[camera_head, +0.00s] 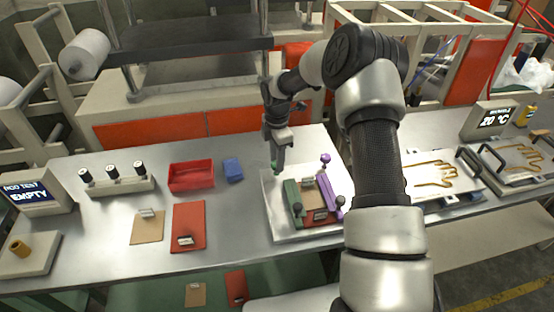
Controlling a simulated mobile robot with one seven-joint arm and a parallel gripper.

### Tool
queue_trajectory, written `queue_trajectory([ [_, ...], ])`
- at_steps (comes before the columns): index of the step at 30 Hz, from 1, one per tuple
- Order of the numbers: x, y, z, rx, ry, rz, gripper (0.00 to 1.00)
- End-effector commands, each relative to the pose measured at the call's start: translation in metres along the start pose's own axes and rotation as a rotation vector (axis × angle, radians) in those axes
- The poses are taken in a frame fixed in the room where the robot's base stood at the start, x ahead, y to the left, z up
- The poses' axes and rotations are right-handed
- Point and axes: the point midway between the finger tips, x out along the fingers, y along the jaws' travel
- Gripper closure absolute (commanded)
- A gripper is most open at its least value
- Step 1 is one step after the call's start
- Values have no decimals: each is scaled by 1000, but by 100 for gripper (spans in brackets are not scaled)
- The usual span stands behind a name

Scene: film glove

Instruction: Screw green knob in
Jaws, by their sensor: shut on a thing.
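A green knob (274,164) shows at the tip of my gripper (276,160), which is shut on it and points down. It is at the back left of a fixture on a pale plate (273,222). The fixture has a green bar (293,203) on its left and a purple bar (328,190) on its right. Whether the green knob touches the bar's far end is too small to tell. My arm hides the area right of the fixture.
A red tray (191,175), a blue block (233,169), a red sheet (189,227) and a tan sheet (147,227) lie left of the fixture. Glove-shaped plates (430,176) stand to the right. A press column stands behind my gripper.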

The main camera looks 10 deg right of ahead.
Motion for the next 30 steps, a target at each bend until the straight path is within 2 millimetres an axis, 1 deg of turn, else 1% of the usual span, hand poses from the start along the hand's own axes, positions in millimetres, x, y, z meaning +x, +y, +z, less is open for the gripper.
queue_trajectory([
  [5,1,0,0,57,-1,1,94],
  [11,2,0,0,189,-2,1,94],
  [30,1,-1,-1,791,0,3,94],
])
